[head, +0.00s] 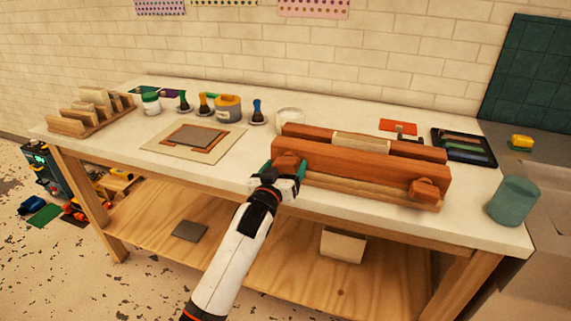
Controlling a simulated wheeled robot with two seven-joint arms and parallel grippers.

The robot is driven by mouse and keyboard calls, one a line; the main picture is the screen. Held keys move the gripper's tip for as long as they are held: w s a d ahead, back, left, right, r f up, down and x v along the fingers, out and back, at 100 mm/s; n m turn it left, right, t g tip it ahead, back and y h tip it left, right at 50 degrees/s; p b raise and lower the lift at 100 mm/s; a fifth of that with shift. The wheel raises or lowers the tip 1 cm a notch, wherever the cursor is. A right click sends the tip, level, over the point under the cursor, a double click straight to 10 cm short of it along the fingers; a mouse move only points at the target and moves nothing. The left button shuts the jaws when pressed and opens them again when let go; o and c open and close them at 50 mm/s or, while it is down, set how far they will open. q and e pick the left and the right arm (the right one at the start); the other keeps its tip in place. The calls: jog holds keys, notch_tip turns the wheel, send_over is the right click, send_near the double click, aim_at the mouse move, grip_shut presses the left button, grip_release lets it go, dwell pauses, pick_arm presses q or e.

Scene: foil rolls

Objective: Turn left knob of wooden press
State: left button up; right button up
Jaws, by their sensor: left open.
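The wooden press (345,170) is a long reddish-brown block clamp lying on the white tabletop, right of the middle, with a pale block between its two beams. Its left knob (288,160) is a wooden block at the left end of the front beam. Its right knob (424,189) sits at the right end. My left gripper (285,168) is open at the left knob, with one green finger on each side of it. I cannot tell whether the fingers touch it. My right gripper is not in view.
A teal cup (513,200) stands at the table's right end. A dark tray (463,147) lies behind the press. A board with a grey plate (194,138), brushes, jars (228,107) and a wooden rack (91,112) stand to the left. The front left tabletop is clear.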

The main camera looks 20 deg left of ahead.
pick_arm(q)
jog(key=shift+w, duration=0.9)
jog(key=c, duration=1)
jog(key=shift+r+m+p, duration=0.2)
jog(key=shift+m+p, duration=0.5)
jog(key=shift+m, duration=0.1)
jog(key=shift+f+m+p, duration=0.2)
jog(key=shift+m+p, duration=0.25)
jog(key=shift+m, duration=0.75)
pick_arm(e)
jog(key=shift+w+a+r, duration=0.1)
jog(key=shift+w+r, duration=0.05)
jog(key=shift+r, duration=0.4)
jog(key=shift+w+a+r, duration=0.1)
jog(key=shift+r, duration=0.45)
pick_arm(q)
jog(key=shift+d, duration=0.1)
jog(key=o, duration=1)
